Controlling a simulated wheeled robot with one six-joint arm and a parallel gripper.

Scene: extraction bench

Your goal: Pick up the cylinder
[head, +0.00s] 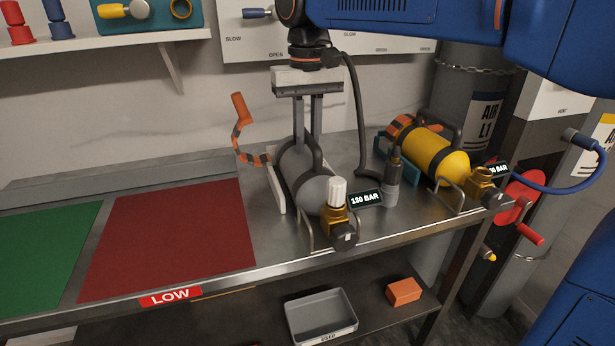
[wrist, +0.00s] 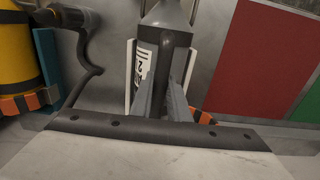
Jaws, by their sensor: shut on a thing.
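A grey cylinder (head: 310,187) lies on the bench, between the pale side plate of a cradle (head: 275,188) and a wire stand at its front. It has a dark carry handle, a brass valve with a white knob (head: 337,191), and a display reading 130 BAR (head: 365,200). My gripper (head: 309,136) points straight down over it, with its fingers shut on it near the top. In the wrist view the fingers (wrist: 162,92) reach onto the grey cylinder (wrist: 165,22). The exact contact is partly hidden. A yellow cylinder (head: 437,153) lies in a teal cradle to the right.
A red mat (head: 170,240) with a LOW label and a green mat (head: 40,250) lie clear on the left. An orange-tipped strap (head: 240,112) stands behind the grey cylinder. A dark hose and fitting (head: 392,185) stand between the cylinders. A grey tray (head: 318,337) is below.

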